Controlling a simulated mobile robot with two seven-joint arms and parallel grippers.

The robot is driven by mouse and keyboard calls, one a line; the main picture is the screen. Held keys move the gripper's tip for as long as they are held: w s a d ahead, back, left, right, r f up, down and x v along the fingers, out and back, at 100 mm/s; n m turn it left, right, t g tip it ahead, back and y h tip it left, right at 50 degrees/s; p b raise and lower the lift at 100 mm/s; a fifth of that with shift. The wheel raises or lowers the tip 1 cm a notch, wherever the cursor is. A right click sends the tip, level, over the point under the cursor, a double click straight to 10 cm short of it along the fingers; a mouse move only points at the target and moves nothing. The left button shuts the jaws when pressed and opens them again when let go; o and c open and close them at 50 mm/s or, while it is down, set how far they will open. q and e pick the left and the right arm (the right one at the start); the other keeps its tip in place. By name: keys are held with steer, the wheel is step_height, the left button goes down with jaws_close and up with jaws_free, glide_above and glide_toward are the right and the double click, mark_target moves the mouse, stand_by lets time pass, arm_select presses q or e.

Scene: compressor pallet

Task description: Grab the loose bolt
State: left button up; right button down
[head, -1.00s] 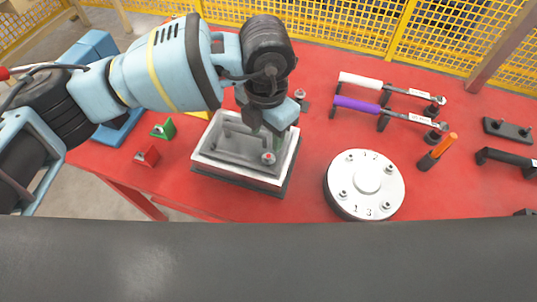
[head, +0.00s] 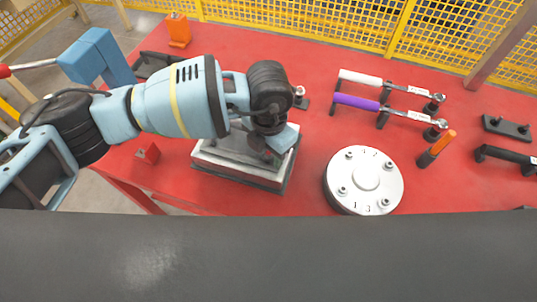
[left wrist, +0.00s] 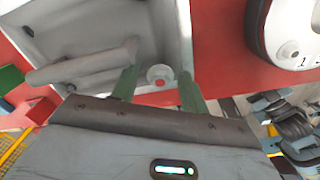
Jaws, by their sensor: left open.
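The loose bolt (left wrist: 160,76), pale with a reddish centre, is in the grey tray near a corner. In the left wrist view it lies between the two green fingers of my left gripper (left wrist: 156,86), with a gap visible on each side. The fingers are open and empty. In the head view my left gripper (head: 270,152) is low over the right part of the tray (head: 238,176) and hides the bolt. My right gripper is not in view.
A grey cylindrical bar (left wrist: 85,67) lies in the tray beside the bolt. A round white flange (head: 365,180) stands right of the tray. Purple-handled (head: 357,102) and white-handled (head: 360,79) wrenches rest behind it. A red block (head: 147,154) is left of the tray.

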arm_select(q)
steer(key=c, duration=0.9)
steer(key=shift+r, duration=0.1)
